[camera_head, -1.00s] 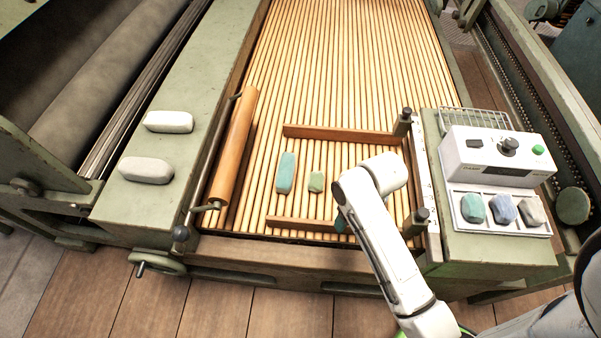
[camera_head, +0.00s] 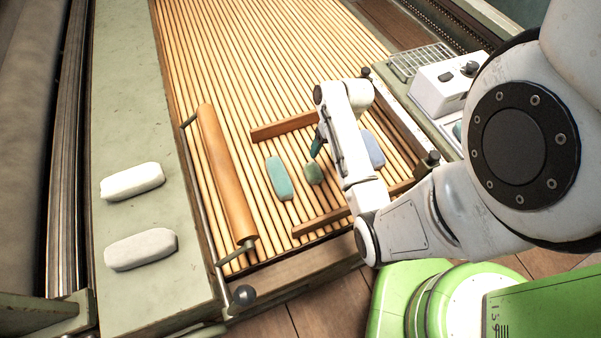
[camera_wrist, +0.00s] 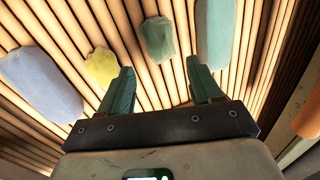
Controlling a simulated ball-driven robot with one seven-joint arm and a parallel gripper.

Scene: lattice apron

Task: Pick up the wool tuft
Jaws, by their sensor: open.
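Two small tufts lie on the slatted wooden lattice. The green tuft (camera_head: 314,173) also shows in the wrist view (camera_wrist: 157,39). The yellow tuft (camera_wrist: 102,68) shows only in the wrist view; my arm appears to hide it in the head view. A long teal piece (camera_head: 279,178) lies left of the green tuft, and a long blue-grey piece (camera_head: 372,148) lies right of my arm. My gripper (camera_wrist: 159,88) is open and empty, its teal fingers pointing toward the lattice. In the wrist view the green tuft lies beyond the gap, and the yellow one lies by the left finger.
Wooden bars (camera_head: 283,126) and (camera_head: 320,221) flank the pieces. An orange roller (camera_head: 227,175) stands to the left. Two white rolls (camera_head: 132,181) and (camera_head: 141,249) lie on the green side frame. A white box (camera_head: 437,92) and wire rack (camera_head: 418,61) are at right.

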